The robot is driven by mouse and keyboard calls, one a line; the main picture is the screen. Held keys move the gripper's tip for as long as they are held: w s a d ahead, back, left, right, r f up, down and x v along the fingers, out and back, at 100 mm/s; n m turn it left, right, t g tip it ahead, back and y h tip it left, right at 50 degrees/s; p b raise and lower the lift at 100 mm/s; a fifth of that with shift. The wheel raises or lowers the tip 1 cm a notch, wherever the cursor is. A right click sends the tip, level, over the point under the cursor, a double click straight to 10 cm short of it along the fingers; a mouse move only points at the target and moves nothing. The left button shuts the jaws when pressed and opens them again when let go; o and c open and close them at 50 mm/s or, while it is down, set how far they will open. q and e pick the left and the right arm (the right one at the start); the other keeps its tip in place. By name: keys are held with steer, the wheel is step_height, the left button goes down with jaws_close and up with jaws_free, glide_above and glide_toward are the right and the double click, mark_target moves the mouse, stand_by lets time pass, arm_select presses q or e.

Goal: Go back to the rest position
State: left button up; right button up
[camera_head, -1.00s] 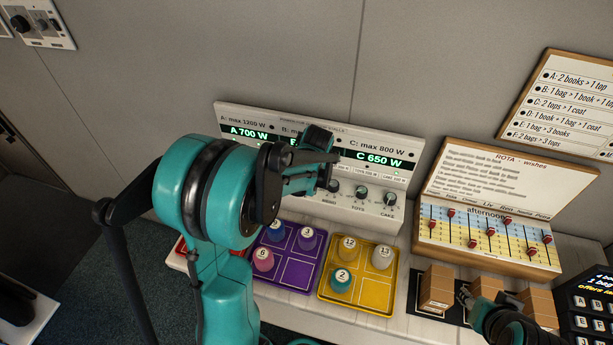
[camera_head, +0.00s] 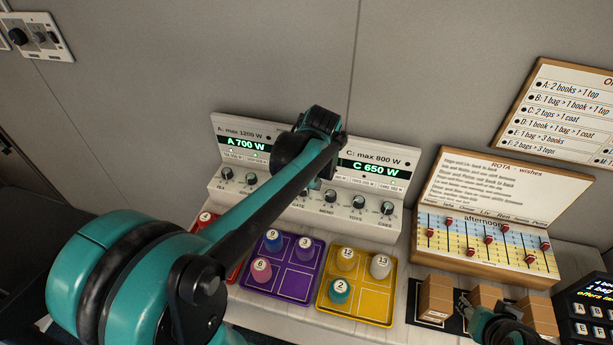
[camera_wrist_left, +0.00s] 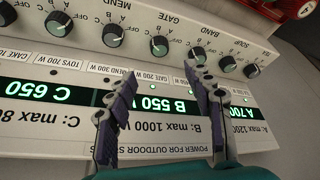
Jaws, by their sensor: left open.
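The gate knob (camera_wrist_left: 158,45) is a black dial with a light mark, in a row of dials on the white power panel (camera_head: 228,192). The panel appears upside down in the left wrist view. I cannot tell which letter the mark points to. My left gripper (camera_wrist_left: 160,76) is open and empty over the panel, its two fingers apart on either side of the B display, with the gate knob just beyond the fingertips. In the head view my left arm hides the gate knob; the GATE label shows below it. My right gripper (camera_head: 464,299) is at lower right beside a cardboard box.
The mend knob (camera_wrist_left: 113,35) and band knob (camera_wrist_left: 197,55) sit close on either side. Below the panel are a purple tray (camera_head: 292,284) and a yellow tray (camera_head: 379,311) with numbered pieces. A wishes board (camera_head: 427,234) and several boxes stand to the right.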

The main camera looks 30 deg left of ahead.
stand_by(0.5)
arm_select(q)
steer(key=s+d+f+m+t+h, duration=0.1)
steer(key=s+d+m+t+h, duration=0.2)
steer(key=s+d+m, duration=0.5)
steer(key=s+d+t, duration=0.1)
steer(key=s+d, duration=0.3)
steer(key=s, duration=0.3)
steer(key=shift+s+f+m, duration=0.15)
steer(key=shift+s+m, duration=0.15)
steer(key=shift+m, duration=0.1)
steer(key=shift+a, duration=0.1)
